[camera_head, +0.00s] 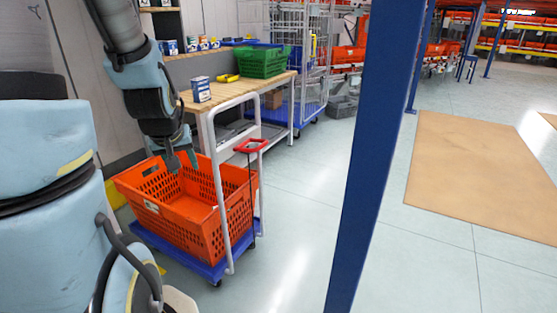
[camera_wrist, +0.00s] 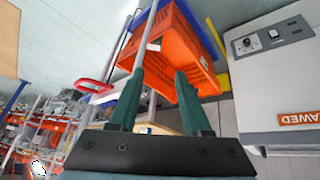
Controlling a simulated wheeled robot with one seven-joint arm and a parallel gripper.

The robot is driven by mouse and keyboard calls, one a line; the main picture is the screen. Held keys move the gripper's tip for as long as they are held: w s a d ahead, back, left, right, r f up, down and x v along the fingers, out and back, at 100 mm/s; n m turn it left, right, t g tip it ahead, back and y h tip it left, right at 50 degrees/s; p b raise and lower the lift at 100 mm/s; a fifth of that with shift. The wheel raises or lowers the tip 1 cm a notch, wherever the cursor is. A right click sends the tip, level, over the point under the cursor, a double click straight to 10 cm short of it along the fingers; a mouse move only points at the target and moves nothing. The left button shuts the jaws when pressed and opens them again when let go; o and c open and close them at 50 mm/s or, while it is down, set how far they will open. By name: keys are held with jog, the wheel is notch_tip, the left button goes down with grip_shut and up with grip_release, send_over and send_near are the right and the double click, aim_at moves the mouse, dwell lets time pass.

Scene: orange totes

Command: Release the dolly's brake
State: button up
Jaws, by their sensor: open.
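The dolly has a blue deck (camera_head: 180,252) on castors and a white tube handle frame (camera_head: 220,190). In the wrist view the red lever (camera_wrist: 95,86) is at the left, beside the fingers. An orange tote (camera_head: 205,228) stands on the deck. My gripper (camera_head: 183,162) is open and empty, above the tote and left of the red lever, apart from it. Its two green fingers (camera_wrist: 160,80) show in the wrist view. The brake itself I cannot make out.
A wooden-topped table (camera_head: 235,90) with a green crate (camera_head: 263,62) and a small can (camera_head: 201,90) stands behind the dolly. A blue post (camera_head: 365,150) rises to the right. A white machine (camera_wrist: 275,75) shows in the wrist view. Floor right of the dolly is clear.

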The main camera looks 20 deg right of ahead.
jog(key=w+d+f+n+t+h+b, duration=0.1)
jog(key=w+d+f+t+h+b, duration=0.45)
jog(key=w+d+f+b, duration=0.7)
jog(key=n+t+h+b, duration=0.2)
jog(key=t+h+b, duration=0.4)
jog(key=b, duration=0.6)
send_near(263, 144)
jog(key=shift+t+y, duration=0.35)
jog(key=shift+y, duration=0.4)
jog(key=x, duration=1)
jog(key=shift+s+d+f, duration=0.15)
jog(key=shift+d+f, duration=0.1)
jog(key=shift+d, duration=0.05)
jog(key=c, duration=0.7)
grip_shut()
jog(key=shift+d+r, duration=0.1)
